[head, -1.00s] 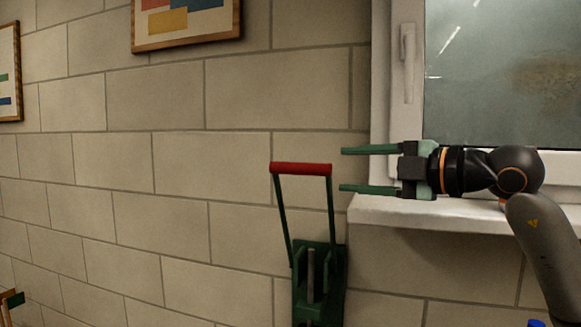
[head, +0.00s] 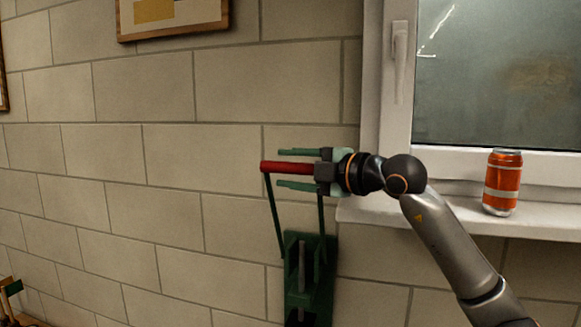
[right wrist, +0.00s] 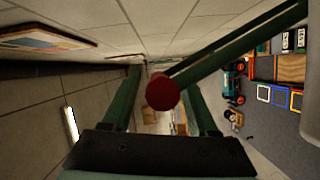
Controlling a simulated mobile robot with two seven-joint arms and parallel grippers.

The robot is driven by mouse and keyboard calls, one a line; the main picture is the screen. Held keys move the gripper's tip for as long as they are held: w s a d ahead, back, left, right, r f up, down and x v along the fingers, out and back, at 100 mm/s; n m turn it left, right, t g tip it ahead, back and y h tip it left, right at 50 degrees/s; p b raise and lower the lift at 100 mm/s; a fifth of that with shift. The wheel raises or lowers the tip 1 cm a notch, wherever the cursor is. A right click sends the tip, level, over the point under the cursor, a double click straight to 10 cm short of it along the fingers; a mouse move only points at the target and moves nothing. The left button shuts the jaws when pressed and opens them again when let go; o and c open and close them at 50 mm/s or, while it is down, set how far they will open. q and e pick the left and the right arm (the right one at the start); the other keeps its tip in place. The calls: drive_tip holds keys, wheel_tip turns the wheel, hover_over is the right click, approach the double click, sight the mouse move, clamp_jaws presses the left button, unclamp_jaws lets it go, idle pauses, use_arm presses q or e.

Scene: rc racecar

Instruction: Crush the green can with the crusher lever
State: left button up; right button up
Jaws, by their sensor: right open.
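The crusher (head: 308,275) is a green wall-mounted frame low in the head view. Its lever stands raised, with two green arms and a red handle (head: 287,168) across the top. My right gripper (head: 280,168) is open, with one green finger above the handle and one below it. In the right wrist view, the red end of the handle (right wrist: 163,92) sits between the two spread fingers (right wrist: 163,100). I cannot tell whether the fingers touch it. No green can is visible in these views; the crusher's lower part is cut off. My left gripper is not in view.
An orange can (head: 502,182) stands on the white window sill (head: 460,213), right of my right arm. The window (head: 500,75) is behind it. A framed picture (head: 172,16) hangs on the brick wall at upper left.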

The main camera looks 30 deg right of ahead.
clamp_jaws()
idle(0.3)
idle(1.0)
